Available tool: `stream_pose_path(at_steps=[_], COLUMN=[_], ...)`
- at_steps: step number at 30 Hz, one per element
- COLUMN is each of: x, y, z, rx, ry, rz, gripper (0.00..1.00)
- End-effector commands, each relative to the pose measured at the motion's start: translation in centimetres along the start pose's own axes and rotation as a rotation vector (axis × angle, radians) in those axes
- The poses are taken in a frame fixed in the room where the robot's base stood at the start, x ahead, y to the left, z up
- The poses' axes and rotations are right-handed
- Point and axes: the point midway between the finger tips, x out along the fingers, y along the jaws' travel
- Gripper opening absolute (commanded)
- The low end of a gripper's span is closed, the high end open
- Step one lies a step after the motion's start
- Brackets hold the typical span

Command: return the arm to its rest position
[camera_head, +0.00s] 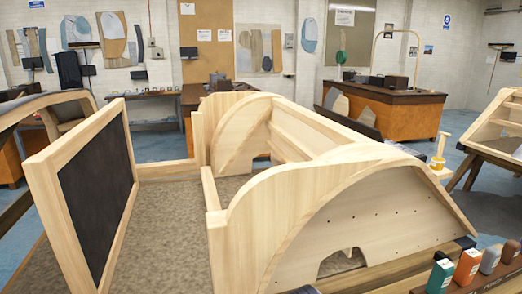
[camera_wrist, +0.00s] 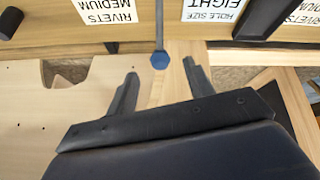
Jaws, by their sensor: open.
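My gripper (camera_wrist: 160,72) shows in the wrist view with its two dark fingers spread apart. Nothing is held between them. A blue-headed rod (camera_wrist: 160,60) shows beyond the fingertips, in line with the gap; I cannot tell how far away it is. Pale wood lies under and around the fingers. I do not make out my arm or gripper in the head view.
In the head view a wooden bodyframe (camera_head: 330,205) with curved panels fills the middle. A dark-panelled frame (camera_head: 95,195) stands left. Colored containers (camera_head: 467,266) stand at lower right. In the wrist view, upside-down labels (camera_wrist: 105,10) line a wooden ledge.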

Motion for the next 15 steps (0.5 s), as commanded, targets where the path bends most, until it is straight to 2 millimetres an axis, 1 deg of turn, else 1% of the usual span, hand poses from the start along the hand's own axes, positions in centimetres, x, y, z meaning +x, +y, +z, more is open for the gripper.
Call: stream_pose_path(at_steps=[1, 13, 15], x=[0.8, 6.0, 6.7], y=[0.0, 0.0, 0.2], z=[0.1, 0.1, -0.5], rx=[0.0, 0.001, 0.001], ry=[-0.003, -0.001, 0.002], rz=[0.0, 0.0, 0.0], gripper=[0.5, 0.5, 0.5])
